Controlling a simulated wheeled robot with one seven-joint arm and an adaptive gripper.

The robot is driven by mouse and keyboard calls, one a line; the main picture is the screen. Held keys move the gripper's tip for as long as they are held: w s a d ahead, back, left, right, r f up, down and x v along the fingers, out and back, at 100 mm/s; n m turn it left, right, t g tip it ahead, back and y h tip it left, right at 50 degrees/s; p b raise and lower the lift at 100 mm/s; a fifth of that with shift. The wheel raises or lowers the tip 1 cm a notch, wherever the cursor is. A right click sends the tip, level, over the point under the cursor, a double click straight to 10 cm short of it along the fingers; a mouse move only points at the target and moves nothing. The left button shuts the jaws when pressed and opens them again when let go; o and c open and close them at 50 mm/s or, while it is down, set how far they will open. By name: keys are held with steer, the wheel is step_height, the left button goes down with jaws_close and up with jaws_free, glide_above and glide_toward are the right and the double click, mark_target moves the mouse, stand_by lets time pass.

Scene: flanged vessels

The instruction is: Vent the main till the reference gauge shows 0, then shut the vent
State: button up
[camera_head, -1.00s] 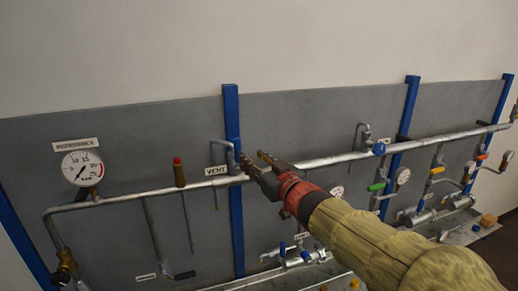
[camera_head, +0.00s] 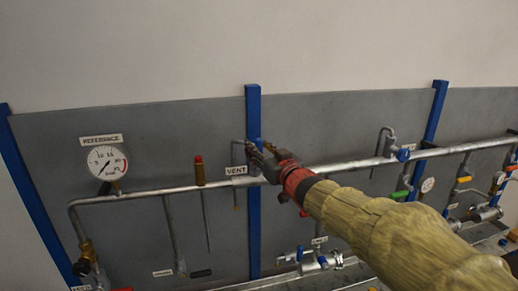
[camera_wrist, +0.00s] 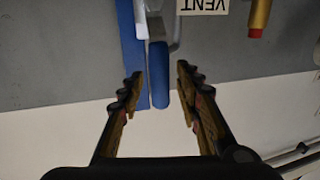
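The vent valve carries a blue lever handle (camera_wrist: 159,75), beside the VENT label (camera_head: 236,170), also seen upside down in the wrist view (camera_wrist: 202,6). My gripper (camera_head: 257,149) is at the vent, partly covering it in the head view. In the wrist view my gripper (camera_wrist: 157,85) is open, with the blue handle between its fingers and a gap on each side. The round white reference gauge (camera_head: 107,162) is at left under the REFERENCE label (camera_head: 101,139). Its dark needle appears to point down-left; the exact reading is too small to tell.
The main pipe (camera_head: 150,193) runs across the grey panel (camera_head: 320,125). A blue post (camera_head: 253,220) stands right behind the vent. A brown cylinder with a red top (camera_head: 199,172) sits on the pipe to the left. Several other valves with coloured handles are at right.

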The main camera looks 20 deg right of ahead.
steer(key=shift+c, duration=0.7)
steer(key=c, duration=0.7)
jaws_close()
